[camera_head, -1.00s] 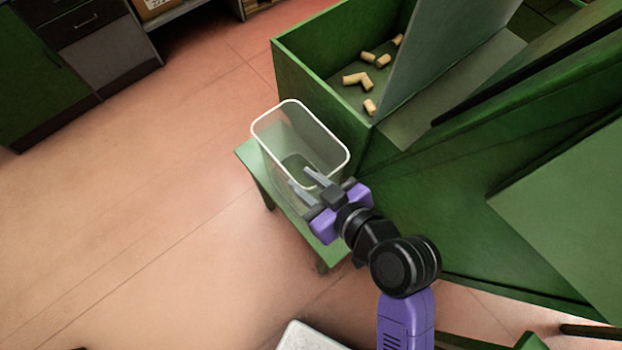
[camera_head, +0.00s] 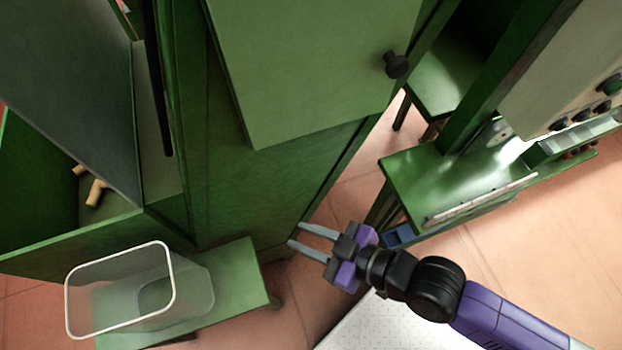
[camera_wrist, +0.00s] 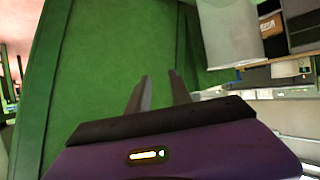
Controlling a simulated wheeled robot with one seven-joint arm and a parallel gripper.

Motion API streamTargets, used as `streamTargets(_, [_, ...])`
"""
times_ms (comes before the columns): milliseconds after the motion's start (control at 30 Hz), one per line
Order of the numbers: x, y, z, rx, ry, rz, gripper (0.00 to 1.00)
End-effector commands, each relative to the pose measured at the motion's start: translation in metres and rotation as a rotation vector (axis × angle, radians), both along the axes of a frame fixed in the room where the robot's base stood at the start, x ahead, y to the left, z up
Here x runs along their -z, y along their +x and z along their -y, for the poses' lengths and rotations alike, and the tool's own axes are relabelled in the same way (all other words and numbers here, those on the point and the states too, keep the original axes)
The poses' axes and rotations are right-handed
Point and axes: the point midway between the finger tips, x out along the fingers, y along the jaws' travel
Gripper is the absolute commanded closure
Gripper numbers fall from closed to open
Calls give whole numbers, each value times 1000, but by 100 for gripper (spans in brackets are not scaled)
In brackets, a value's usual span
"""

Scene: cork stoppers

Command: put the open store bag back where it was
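My gripper (camera_head: 297,237) is open and empty, its two grey fingers apart. It is held in the air to the right of the small green bench, in front of a tall green machine body. The wrist view also shows the open fingers (camera_wrist: 160,85) with nothing between them, against green panels. I cannot make out an open store bag in either view.
A clear bin with a white rim (camera_head: 168,262) stands on the small green bench (camera_head: 235,285). A green box (camera_head: 60,240) with corks (camera_head: 96,192) is at left. A green worktable (camera_head: 400,175) with a blue tray (camera_head: 398,236) stands at right.

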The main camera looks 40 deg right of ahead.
Motion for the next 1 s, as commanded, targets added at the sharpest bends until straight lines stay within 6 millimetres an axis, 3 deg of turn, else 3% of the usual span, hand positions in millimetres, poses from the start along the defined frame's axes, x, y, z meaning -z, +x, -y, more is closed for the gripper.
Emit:
streamTargets(100, [-20, -39, 35, 128, 5, 36, 74])
streamTargets(200, [-43, -66, 53, 211, 16, 77, 74])
streamTargets(400, [-85, -103, 67, 304, 38, 144, 74])
streamTargets(600, [-100, -113, 69, 327, 49, 170, 74])
streamTargets(1000, [-101, -113, 69, 327, 49, 172, 74])
